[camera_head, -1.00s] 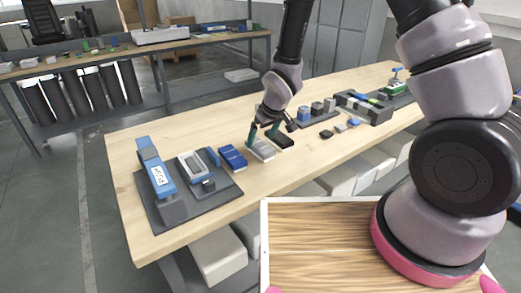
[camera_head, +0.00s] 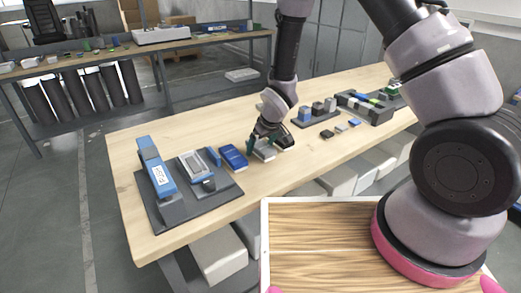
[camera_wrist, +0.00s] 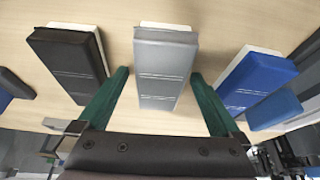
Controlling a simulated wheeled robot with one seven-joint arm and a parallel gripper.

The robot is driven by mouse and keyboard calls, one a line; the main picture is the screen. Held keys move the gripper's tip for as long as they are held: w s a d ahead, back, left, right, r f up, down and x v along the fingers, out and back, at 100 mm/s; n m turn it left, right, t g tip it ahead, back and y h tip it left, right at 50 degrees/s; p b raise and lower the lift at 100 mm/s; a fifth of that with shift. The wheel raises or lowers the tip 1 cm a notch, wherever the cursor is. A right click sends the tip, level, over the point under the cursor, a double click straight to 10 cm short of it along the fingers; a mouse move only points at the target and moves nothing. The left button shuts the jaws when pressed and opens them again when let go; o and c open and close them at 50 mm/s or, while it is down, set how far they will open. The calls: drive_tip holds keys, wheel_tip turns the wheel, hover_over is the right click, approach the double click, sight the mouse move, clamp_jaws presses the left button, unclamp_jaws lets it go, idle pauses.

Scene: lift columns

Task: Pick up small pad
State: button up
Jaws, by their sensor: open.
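My gripper (camera_head: 264,147) is open above the workbench, with one green finger on each side of a grey pad (camera_head: 263,155). In the wrist view the grey pad (camera_wrist: 165,62) lies between the two fingertips, with a gap on both sides. A black pad (camera_wrist: 70,60) lies to its left and a blue pad (camera_wrist: 252,80) to its right, both outside the fingers. In the head view the blue pad (camera_head: 232,158) is left of the gripper, and the black pad is hidden behind the gripper. Which of them is the small pad, I cannot tell.
A dark tray (camera_head: 220,196) with blue and grey fixtures stands at the left end of the wooden bench (camera_head: 125,170). The bench's front edge is clear.

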drive_tip(key=shift+f, duration=0.15)
drive_tip(key=c, duration=1.5)
drive_tip(key=shift+o, duration=0.2)
